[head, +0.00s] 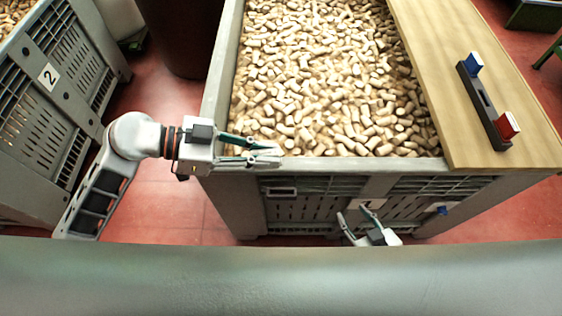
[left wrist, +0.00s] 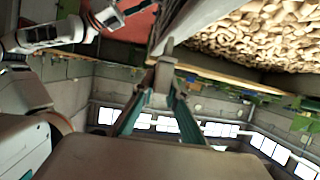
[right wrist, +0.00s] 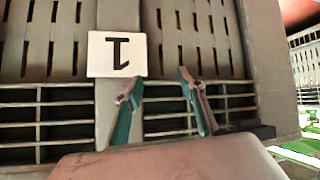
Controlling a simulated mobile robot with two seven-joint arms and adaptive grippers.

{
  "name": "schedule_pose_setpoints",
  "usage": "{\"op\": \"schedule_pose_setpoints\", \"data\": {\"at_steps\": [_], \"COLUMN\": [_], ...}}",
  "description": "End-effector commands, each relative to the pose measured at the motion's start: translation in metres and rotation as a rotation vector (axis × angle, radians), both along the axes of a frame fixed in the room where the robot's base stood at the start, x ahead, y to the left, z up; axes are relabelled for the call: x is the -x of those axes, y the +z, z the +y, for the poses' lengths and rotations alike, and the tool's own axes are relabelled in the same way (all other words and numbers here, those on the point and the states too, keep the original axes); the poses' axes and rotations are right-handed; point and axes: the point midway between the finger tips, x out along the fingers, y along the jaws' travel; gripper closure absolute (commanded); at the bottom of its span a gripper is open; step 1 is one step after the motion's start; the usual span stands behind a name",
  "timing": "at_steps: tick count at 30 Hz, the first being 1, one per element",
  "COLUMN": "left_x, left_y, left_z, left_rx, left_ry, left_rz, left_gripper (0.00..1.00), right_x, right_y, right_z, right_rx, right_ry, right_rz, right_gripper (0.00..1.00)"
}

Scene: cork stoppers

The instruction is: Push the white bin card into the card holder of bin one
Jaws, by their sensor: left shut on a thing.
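Bin one (head: 310,163) is a grey slatted bin full of corks, with a "1" plate on its front (right wrist: 117,54). A pale-framed slot, apparently the card holder (head: 281,191), is on the front's upper left. My left gripper (head: 278,154) is at the front rim, above that slot. It is shut on a small pale piece, apparently the white bin card (left wrist: 163,78), mostly hidden by the fingers. My right gripper (head: 358,215) is low before the bin front. In the right wrist view it is open and empty, its fingertips (right wrist: 157,85) near the "1" plate.
A wooden board (head: 440,70) lies across the bin's right side. A dark rack (head: 484,105) on it holds a blue piece (head: 474,63) and a red piece (head: 507,126), with a gap between. A blue part (head: 440,209) is on the front's right. Bin two (head: 50,105) stands left.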

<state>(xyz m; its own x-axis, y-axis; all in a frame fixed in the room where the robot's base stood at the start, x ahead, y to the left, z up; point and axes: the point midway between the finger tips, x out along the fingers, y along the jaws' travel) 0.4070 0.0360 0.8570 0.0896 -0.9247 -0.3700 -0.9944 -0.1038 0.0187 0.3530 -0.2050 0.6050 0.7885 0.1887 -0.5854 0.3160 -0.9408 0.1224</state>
Motion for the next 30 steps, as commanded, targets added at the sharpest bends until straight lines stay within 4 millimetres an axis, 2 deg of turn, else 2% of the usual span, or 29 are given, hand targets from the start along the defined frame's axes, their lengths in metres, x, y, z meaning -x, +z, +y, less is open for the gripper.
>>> {"op": "schedule_pose_setpoints", "data": {"at_steps": [1, 3, 6, 11, 17, 22, 27, 30], "left_x": [0.006, 0.014, 0.020, 0.022, 0.023, 0.023, 0.023, 0.022], "left_y": [-0.003, -0.006, -0.009, -0.017, -0.036, -0.049, -0.062, -0.068], "left_z": [-0.013, -0.025, -0.034, -0.036, -0.036, -0.036, -0.036, -0.036], "left_rx": [-0.004, -0.011, -0.015, -0.016, -0.016, -0.015, -0.015, -0.016], "left_ry": [-0.038, -0.077, -0.110, -0.119, -0.116, -0.116, -0.116, -0.115], "left_rz": [-0.006, -0.009, -0.011, -0.012, -0.006, -0.006, -0.004, -0.005], "left_gripper": [1.00, 1.00, 1.00, 1.00, 1.00, 1.00, 1.00, 1.00], "right_x": [0.000, 0.000, -0.001, -0.001, 0.001, -0.002, 0.004, 0.004], "right_y": [-0.002, -0.002, -0.001, -0.007, -0.029, -0.038, -0.051, -0.052], "right_z": [-0.001, -0.002, -0.003, -0.004, -0.007, -0.010, -0.011, -0.010], "right_rx": [0.002, 0.005, 0.007, 0.011, 0.030, 0.043, 0.054, 0.050], "right_ry": [0.000, 0.000, 0.000, 0.002, 0.006, 0.007, 0.011, 0.014], "right_rz": [0.000, -0.002, -0.006, -0.007, 0.006, 0.004, 0.020, 0.018], "right_gripper": [0.60, 0.60, 0.60, 0.60, 0.60, 0.60, 0.60, 0.60]}}
